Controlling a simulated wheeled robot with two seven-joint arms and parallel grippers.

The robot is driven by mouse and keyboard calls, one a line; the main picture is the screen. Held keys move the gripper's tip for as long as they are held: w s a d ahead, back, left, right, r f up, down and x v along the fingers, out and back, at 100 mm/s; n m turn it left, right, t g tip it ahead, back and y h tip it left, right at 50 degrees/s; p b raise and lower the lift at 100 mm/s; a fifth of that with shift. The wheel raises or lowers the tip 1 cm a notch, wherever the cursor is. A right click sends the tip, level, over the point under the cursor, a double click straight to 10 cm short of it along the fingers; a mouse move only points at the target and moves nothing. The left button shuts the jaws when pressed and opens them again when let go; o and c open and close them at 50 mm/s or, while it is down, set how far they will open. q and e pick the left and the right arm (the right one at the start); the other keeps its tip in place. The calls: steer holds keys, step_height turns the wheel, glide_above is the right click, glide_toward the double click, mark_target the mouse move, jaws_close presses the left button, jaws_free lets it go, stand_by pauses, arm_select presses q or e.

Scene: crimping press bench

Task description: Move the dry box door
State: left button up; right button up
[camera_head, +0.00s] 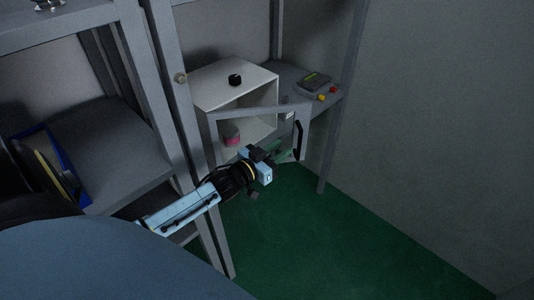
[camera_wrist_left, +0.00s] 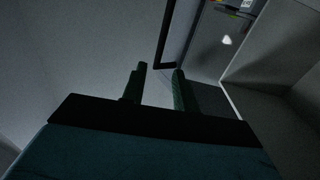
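The dry box (camera_head: 225,83) is a white box on the grey shelf, its front open to view. Its door (camera_head: 255,112) is a grey frame with a clear pane, swung outward. A black upright handle (camera_head: 298,141) is on the door's free edge; it also shows in the left wrist view (camera_wrist_left: 163,45). My left gripper (camera_head: 286,155) is low in front of the door, close to the handle. In the left wrist view its two green fingers (camera_wrist_left: 160,74) are apart, with the handle's end near their tips. I cannot tell whether they touch it. My right gripper is not in view.
A grey device (camera_head: 313,82) with yellow and red parts sits on the shelf at right. Shelf posts (camera_head: 178,80) stand left. The green floor (camera_head: 320,235) is clear.

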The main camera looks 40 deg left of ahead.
arm_select(q)
steer(key=s, duration=0.2)
steer(key=s+a, duration=0.1)
steer(key=s, duration=0.1)
steer(key=shift+s, duration=0.35)
steer(key=shift+f, duration=0.1)
